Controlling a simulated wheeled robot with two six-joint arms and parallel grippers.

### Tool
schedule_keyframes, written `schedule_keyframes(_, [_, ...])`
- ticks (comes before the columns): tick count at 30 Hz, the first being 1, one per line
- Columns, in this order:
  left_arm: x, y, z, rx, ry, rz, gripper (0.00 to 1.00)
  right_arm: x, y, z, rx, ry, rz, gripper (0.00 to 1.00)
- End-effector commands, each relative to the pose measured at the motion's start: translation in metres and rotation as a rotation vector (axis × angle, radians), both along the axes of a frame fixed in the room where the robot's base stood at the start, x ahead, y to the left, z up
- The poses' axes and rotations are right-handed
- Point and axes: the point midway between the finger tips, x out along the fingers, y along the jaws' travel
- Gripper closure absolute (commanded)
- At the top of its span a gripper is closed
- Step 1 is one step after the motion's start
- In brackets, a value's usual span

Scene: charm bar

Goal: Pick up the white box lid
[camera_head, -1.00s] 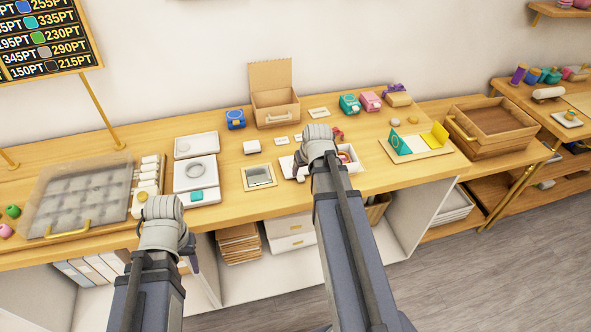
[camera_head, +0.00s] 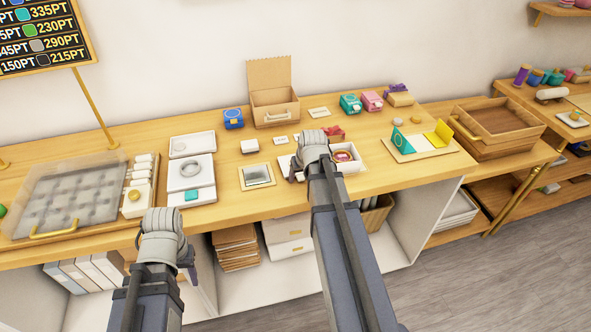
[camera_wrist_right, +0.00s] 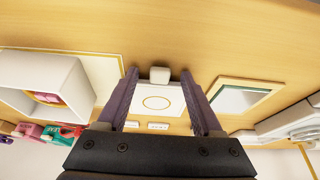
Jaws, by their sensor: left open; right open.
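The white box lid (camera_wrist_right: 170,92) is a flat white square with a thin gold circle. In the right wrist view it lies on the counter between the fingers of my right gripper (camera_wrist_right: 159,76), which is open; I cannot tell their height over it. A small white tab or block (camera_wrist_right: 160,74) shows at its front edge. In the head view the lid (camera_head: 284,162) is mostly hidden behind my right wrist. The open white box (camera_head: 351,165) with a pink ring stands just right of it. My left gripper (camera_head: 188,262) shows only partly, low at the counter's front.
A framed mirror (camera_head: 257,176) lies left of the lid. White trays (camera_head: 205,168) and a grey cushioned tray (camera_head: 75,197) are further left. A cardboard box (camera_head: 275,108) stands behind. A teal and yellow stand (camera_head: 420,150) is at the right.

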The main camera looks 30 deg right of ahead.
Motion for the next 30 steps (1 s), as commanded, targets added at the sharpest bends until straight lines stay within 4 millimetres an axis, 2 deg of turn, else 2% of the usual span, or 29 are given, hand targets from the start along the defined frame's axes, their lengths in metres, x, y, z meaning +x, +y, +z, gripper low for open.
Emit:
schedule_keyframes(2, [0.0000,0.0000,0.0009,0.000,0.000,0.000,0.50,-0.0002,0.0001,0.0009,0.000,0.000,0.000,0.32])
schedule_keyframes(20, [0.0000,0.0000,0.0009,0.000,0.000,0.000,0.50,-0.0003,0.0000,0.0009,0.000,0.000,0.000,0.99])
schedule_keyframes(30, [0.0000,0.0000,0.0009,0.000,0.000,0.000,0.50,-0.0003,0.0000,0.0009,0.000,0.000,0.000,1.00])
